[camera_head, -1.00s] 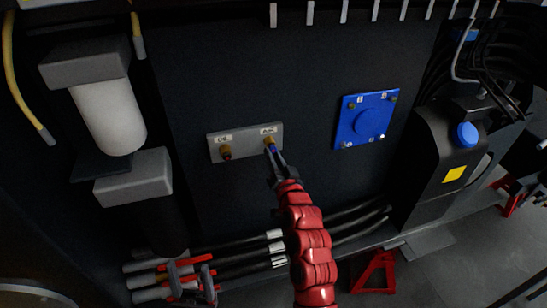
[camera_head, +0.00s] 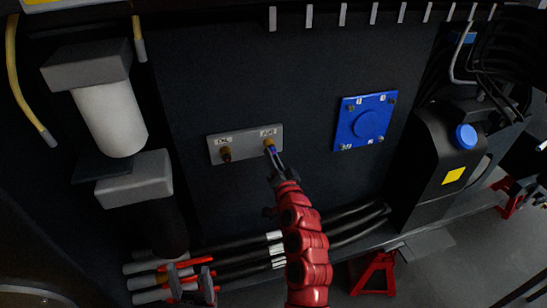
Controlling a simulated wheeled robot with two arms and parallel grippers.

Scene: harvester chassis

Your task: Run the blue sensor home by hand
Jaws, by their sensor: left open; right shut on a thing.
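A grey sensor plate (camera_head: 245,148) on the dark wall carries two labelled brass-coloured ports. The left port (camera_head: 225,153) has a dark reddish part in it. My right gripper (camera_head: 273,156), at the end of the red arm, is shut at the right port (camera_head: 269,144). A small blue piece, the blue sensor (camera_head: 272,151), shows between its fingertips, just below the port. The fingers hide most of it, and I cannot tell how deep it sits. My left gripper (camera_head: 190,276) is open at the lower left, in front of the hose ends.
A blue square cover (camera_head: 365,121) is bolted to the wall at right. A white filter (camera_head: 110,118) hangs at left. Black hoses (camera_head: 335,224) run along the bottom. A black tank (camera_head: 440,160) with a blue cap and a red stand (camera_head: 374,273) are at right.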

